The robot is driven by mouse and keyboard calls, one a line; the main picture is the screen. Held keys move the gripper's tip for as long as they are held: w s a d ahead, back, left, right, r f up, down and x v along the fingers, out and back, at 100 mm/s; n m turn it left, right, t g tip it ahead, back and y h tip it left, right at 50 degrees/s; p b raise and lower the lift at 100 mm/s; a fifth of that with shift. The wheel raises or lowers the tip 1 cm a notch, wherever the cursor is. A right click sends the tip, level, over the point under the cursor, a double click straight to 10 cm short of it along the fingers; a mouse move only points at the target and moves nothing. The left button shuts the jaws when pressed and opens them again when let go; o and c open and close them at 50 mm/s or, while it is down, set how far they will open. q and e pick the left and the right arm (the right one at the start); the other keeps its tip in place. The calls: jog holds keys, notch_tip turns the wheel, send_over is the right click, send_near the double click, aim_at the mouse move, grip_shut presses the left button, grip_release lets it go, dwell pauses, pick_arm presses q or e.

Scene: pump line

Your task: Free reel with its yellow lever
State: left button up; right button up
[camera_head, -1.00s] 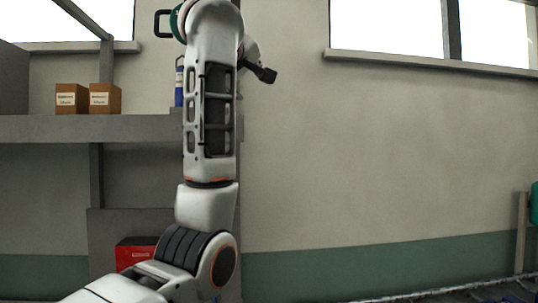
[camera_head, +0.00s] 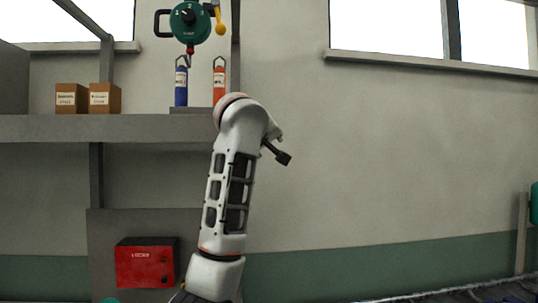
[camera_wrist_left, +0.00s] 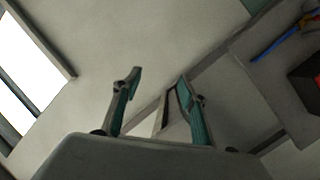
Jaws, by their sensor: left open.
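The green reel (camera_head: 190,22) hangs at the top of the head view, with a black handle on its left. Its yellow lever (camera_head: 220,28), ball-ended, hangs at its right side. A red piece and a hook hang below the reel. My left arm stands in the middle of the head view, its upper end below and right of the reel and apart from it. Its fingers cannot be made out there. In the left wrist view my left gripper (camera_wrist_left: 160,82) is open, with nothing between its fingers. My right gripper is not in view.
A blue cylinder (camera_head: 181,87) and an orange cylinder (camera_head: 219,82) stand below the reel. Two cardboard boxes (camera_head: 72,98) sit on the grey shelf (camera_head: 50,128). A red box (camera_head: 146,263) is lower left. The wall right of my arm is clear.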

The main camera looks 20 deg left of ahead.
pick_arm(q)
jog(key=shift+w+d+f, duration=0.1)
jog(key=shift+w+f, duration=0.15)
jog(key=shift+f, duration=0.3)
jog(key=shift+w+f, duration=0.25)
jog(key=shift+f, duration=0.3)
